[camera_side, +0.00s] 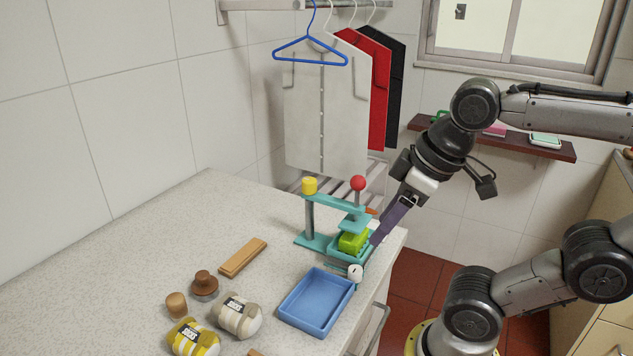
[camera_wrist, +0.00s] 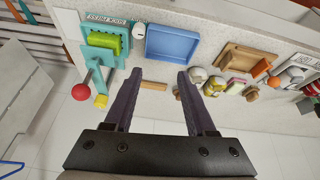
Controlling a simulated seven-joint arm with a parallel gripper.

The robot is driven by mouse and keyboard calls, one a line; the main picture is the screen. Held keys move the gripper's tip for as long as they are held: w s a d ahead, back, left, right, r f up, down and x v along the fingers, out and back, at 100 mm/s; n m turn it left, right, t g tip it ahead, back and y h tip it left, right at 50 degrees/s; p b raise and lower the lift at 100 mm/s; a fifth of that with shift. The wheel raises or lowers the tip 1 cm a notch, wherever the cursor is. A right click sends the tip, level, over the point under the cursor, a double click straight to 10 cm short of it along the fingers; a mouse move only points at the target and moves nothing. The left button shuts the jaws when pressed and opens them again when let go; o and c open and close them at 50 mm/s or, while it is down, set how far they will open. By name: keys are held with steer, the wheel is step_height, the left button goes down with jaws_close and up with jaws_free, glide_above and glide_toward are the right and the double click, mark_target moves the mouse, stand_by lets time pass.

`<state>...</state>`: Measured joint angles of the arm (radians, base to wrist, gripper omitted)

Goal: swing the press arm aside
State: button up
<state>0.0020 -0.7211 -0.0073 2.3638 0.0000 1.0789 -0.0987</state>
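The teal press stands at the counter's right end. Its base (camera_side: 317,242) carries a grey post (camera_side: 309,222) with a yellow cap (camera_side: 309,185). The press arm (camera_side: 335,200) runs from the post toward a grey rod topped by a red ball (camera_side: 358,183), above a lime-green block (camera_side: 352,242). In the wrist view, the red ball (camera_wrist: 81,91), yellow cap (camera_wrist: 100,101) and green block (camera_wrist: 103,41) are left of my fingers. My gripper (camera_side: 377,240) points down beside the press's right side. In the wrist view my gripper (camera_wrist: 160,74) is open, with nothing between its purple fingers.
A blue tray (camera_side: 317,301) lies in front of the press, with a small white round object (camera_side: 355,272) between them. A wooden block (camera_side: 243,257), brushes and wrapped sock bundles (camera_side: 238,316) lie farther left. Shirts hang behind the press. The back-left counter is clear.

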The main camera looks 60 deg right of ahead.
steer(key=shift+o, duration=0.9)
steer(key=w+d+r+g, duration=0.1)
steer(key=w+r, duration=0.4)
steer(key=r, duration=0.3)
steer(key=shift+w+d+r+g, duration=0.15)
steer(key=shift+w+d+g, duration=0.05)
steer(key=shift+d+g, duration=0.1)
steer(key=w+d+r+g, duration=0.1)
steer(key=w+d+r, duration=0.35)
steer(key=w, duration=0.25)
steer(key=m+g, duration=0.1)
steer(key=g, duration=0.1)
glide_above(309, 180)
step_height(309, 180, down, 4)
step_height(309, 180, down, 14)
steer(key=shift+r, duration=0.25)
steer(key=shift+c, duration=0.2)
jaws_close()
steer(key=shift+r, duration=0.1)
